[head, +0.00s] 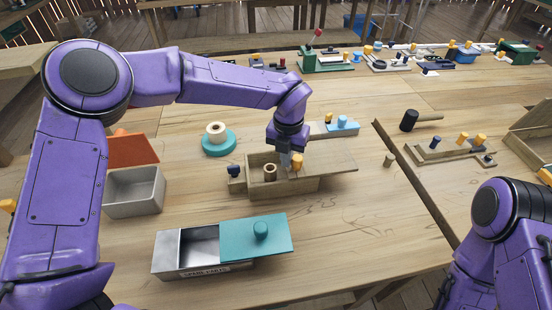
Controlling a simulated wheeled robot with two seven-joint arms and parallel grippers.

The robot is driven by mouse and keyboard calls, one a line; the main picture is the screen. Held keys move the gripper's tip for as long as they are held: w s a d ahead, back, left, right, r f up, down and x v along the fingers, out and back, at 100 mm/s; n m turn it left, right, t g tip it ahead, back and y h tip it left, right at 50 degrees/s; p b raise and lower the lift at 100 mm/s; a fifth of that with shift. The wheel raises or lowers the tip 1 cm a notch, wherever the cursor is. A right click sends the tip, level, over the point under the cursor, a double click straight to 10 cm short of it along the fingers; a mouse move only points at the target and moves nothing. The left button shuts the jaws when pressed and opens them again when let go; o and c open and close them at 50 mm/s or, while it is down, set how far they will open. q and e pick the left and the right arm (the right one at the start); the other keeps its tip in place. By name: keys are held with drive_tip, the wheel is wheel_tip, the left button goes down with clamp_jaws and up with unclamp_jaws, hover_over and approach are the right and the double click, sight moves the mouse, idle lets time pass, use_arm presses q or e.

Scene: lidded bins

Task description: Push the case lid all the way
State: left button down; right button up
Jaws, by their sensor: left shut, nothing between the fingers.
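A wooden case (283,188) stands near the middle of the table. Its flat wooden lid (332,160) is slid to the right, overhanging that end, and its left part is open. A yellow knob (297,161) stands on the lid. My left gripper (285,160) is shut and empty, pointing down just left of the knob; I cannot tell whether it touches it. A brown ring-like piece (270,172) shows in the open part. In front is a metal case (178,254) with a teal lid (252,236) slid right, half open. My right gripper is out of view.
A grey open bin (134,194) with an orange lid (133,149) is at left. A teal disc (218,143) with a wooden ring lies behind the wooden case. A mallet (410,120) and knobbed board (447,153) are at right. The table right of the teal lid is clear.

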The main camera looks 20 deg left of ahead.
sight(300, 157)
use_arm(q)
drive_tip(key=shift+w+d+p, duration=0.15)
drive_tip(key=shift+w+d, duration=0.25)
drive_tip(key=shift+d, duration=0.4)
drive_tip(key=shift+w+d+p, duration=0.15)
drive_tip(key=shift+w+d, duration=0.2)
drive_tip(key=shift+d, duration=0.55)
drive_tip(key=shift+s+a, duration=0.25)
drive_tip(key=shift+a, duration=0.45)
drive_tip(key=shift+r, duration=0.15)
wheel_tip(300, 157, up, 7)
drive_tip(key=p, duration=0.5)
drive_tip(key=shift+p, duration=0.4)
drive_tip(key=shift+f, duration=0.2)
